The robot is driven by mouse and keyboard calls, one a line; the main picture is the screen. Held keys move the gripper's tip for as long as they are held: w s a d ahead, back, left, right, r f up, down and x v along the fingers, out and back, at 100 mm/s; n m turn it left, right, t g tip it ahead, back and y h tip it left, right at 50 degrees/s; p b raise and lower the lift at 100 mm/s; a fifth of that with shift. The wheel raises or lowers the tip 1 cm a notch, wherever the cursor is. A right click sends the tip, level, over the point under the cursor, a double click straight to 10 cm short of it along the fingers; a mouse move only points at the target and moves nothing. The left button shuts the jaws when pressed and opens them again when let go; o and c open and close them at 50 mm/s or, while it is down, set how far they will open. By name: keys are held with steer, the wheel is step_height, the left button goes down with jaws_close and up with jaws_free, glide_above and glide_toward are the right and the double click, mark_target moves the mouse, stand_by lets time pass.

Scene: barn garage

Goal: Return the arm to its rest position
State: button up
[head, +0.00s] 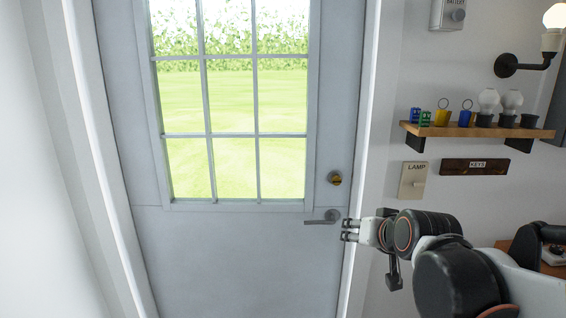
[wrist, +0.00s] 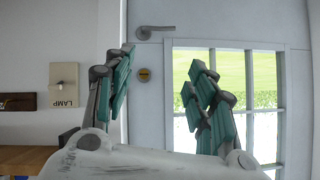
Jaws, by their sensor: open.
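My arm reaches from the lower right toward the door in the head view. My gripper (head: 350,230) is just right of the door handle (head: 322,217), near the door's right edge. In the wrist view my gripper (wrist: 160,90) is open, its teal-padded fingers spread wide with nothing between them. The handle (wrist: 156,32) shows beyond the fingertips, apart from them. The grey door (head: 240,250) looks shut, and its lever handle looks level.
A wooden shelf (head: 475,131) with bulbs and small items sticks out of the wall above my arm. A lamp switch plate (head: 413,181), a keys board (head: 475,166) and a wall lamp (head: 530,62) are nearby. A wooden surface (wrist: 35,158) lies at lower left in the wrist view.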

steer(key=s+d+f+g, duration=0.1)
steer(key=s+f+g, duration=0.1)
steer(key=s, duration=0.8)
steer(key=s+d+f+n+g+h, duration=0.1)
steer(key=s+f, duration=0.4)
steer(key=s, duration=0.6)
steer(key=shift+n+g, duration=0.3)
steer(key=shift+g, duration=0.3)
